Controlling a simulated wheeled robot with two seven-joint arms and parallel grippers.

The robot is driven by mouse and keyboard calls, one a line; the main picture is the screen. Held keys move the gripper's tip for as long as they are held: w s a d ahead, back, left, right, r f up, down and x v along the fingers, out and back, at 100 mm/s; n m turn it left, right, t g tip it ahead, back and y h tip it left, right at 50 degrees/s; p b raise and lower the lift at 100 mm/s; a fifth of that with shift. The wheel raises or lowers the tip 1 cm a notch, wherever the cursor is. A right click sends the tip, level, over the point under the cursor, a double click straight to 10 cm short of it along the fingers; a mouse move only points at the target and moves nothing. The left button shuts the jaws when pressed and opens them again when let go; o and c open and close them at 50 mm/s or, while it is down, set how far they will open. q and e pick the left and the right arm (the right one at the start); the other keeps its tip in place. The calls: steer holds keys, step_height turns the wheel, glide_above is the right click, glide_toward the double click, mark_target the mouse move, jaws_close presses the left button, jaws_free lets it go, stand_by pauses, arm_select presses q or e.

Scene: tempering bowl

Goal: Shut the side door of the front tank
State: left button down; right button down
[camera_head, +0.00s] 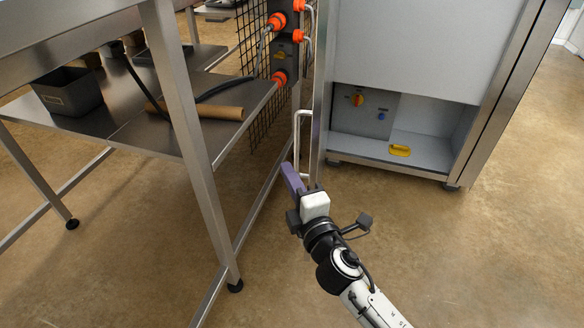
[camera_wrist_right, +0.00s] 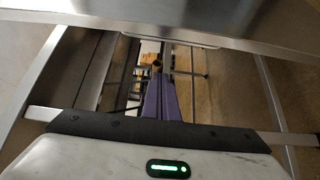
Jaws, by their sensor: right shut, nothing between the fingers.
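The front tank (camera_head: 405,45) is a grey steel cabinet with an open lower compartment in the side facing me. Its side door (camera_head: 319,95) looks like the narrow upright panel at the left of that opening, standing open and seen almost edge-on. A pale bar handle (camera_head: 297,140) sticks out on the door's left side. My right gripper (camera_head: 291,178), with purple fingers, is shut and empty, low beside the handle; I cannot tell if it touches. In the right wrist view, the purple fingers (camera_wrist_right: 161,100) point away below a steel panel (camera_wrist_right: 200,22). My left gripper is not in view.
Inside the compartment are a red-yellow knob (camera_head: 357,99), a blue button (camera_head: 381,116) and a yellow item (camera_head: 400,151). A steel table (camera_head: 180,110) with a lower shelf stands close on the left. A wire grid (camera_head: 262,110) stands behind. The floor at right is clear.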

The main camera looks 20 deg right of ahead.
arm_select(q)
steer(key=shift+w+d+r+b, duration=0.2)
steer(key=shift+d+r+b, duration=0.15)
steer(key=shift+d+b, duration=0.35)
arm_select(e)
steer(key=w+d, duration=0.3)
steer(key=w, duration=0.5)
steer(key=shift+w, duration=0.35)
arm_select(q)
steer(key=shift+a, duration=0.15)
arm_select(e)
steer(key=shift+d, duration=0.1)
steer(key=shift+d, duration=0.1)
